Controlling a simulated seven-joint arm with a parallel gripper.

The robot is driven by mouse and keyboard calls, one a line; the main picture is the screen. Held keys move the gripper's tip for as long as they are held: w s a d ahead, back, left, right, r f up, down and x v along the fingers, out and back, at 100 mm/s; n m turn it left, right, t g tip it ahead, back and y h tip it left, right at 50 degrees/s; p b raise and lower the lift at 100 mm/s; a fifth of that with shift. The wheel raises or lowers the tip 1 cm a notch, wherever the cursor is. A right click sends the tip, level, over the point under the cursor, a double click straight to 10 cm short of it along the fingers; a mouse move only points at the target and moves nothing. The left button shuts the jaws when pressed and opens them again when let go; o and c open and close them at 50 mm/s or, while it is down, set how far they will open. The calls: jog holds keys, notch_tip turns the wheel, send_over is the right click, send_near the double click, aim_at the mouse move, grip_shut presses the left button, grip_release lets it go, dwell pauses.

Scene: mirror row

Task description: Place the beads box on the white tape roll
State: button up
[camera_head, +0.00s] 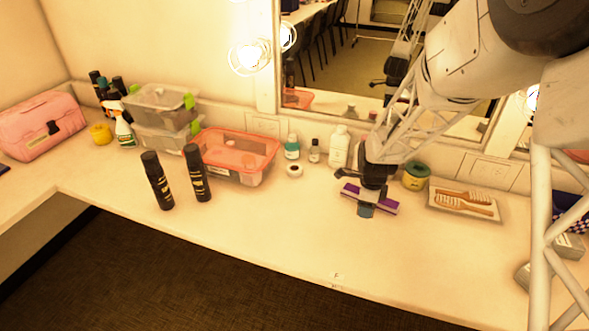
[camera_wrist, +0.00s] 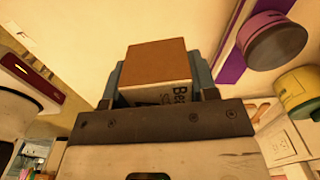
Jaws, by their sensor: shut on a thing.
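My gripper (camera_head: 366,206) hangs over the right-middle part of the counter, below the mirror. In the wrist view, its blue-grey fingers (camera_wrist: 160,78) are shut on the beads box (camera_wrist: 157,62), which has a brown face and a white side with part of a "Be" label. In the head view the box is mostly hidden by the gripper, and its height above the counter is hard to judge. The white tape roll (camera_head: 295,170), a small white ring with a dark centre, lies on the counter to the gripper's left, apart from it, in front of the bottles.
A red-rimmed bin (camera_head: 238,150) and two black spray cans (camera_head: 157,180) stand left of the roll. A white bottle (camera_head: 339,147) and smaller bottles are behind it. A green-lidded jar (camera_head: 415,175) and brush tray (camera_head: 463,202) are right. The front counter is mostly clear.

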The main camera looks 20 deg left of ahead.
jog(key=w+a, duration=0.2)
jog(key=a, duration=0.8)
jog(key=w+a+r, duration=0.1)
jog(key=a, duration=1)
jog(key=shift+w, duration=0.4)
jog(key=shift+a, duration=0.15)
send_over(294, 168)
jog(key=shift+s+d+f, duration=0.3)
jog(key=shift+s+f, duration=0.05)
jog(key=shift+f, duration=0.35)
jog(key=shift+w+a, duration=0.15)
jog(key=shift+w, duration=0.1)
jog(key=shift+w+f, duration=0.1)
jog(key=shift+f, duration=1.7)
jog(key=shift+f, duration=0.15)
